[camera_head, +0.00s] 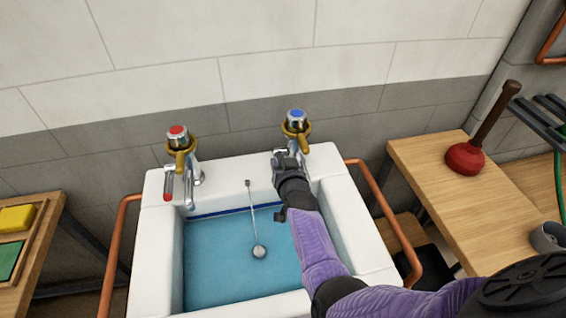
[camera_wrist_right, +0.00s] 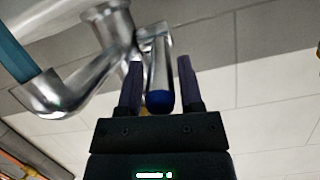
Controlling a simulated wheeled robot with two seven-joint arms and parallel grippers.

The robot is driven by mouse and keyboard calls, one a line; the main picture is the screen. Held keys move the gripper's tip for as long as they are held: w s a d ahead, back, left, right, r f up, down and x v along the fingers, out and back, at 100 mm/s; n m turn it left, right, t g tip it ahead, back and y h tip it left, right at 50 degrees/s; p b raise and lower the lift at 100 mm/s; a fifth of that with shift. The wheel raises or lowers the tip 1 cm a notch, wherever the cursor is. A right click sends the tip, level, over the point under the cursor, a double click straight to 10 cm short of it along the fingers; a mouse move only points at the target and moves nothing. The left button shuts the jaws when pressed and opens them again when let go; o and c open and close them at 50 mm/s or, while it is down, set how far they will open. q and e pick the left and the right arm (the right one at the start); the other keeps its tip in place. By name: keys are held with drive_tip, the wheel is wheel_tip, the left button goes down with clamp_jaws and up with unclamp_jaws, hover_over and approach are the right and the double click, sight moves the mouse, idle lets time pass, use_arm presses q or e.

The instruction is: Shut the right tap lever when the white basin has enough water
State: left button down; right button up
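The white basin (camera_head: 160,262) holds blue water (camera_head: 225,255). A dark blue line (camera_head: 215,212) runs along its inner back wall, with the water's far edge close below it; I cannot tell the exact gap. The right tap (camera_head: 297,126) has a blue cap and brass collar. My right gripper (camera_head: 282,162) is at this tap, partly hiding its lever. In the wrist view, the blue-tipped lever (camera_wrist_right: 160,75) lies between the two fingers of my right gripper (camera_wrist_right: 159,80), with narrow gaps seeming to show. A teal stream (camera_wrist_right: 14,48) meets the spout's mouth (camera_wrist_right: 45,95). My left gripper is out of view.
The left tap (camera_head: 179,145) has a red cap and a red-tipped lever. A thin rod with a ball (camera_head: 259,251) reaches over the water. Copper rails (camera_head: 390,215) flank the basin. A plunger (camera_head: 465,158) stands on the right bench; sponges (camera_head: 16,219) lie at left.

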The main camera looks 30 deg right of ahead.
drive_tip(key=p+v, duration=0.9)
drive_tip(key=v, duration=0.1)
idle(0.3)
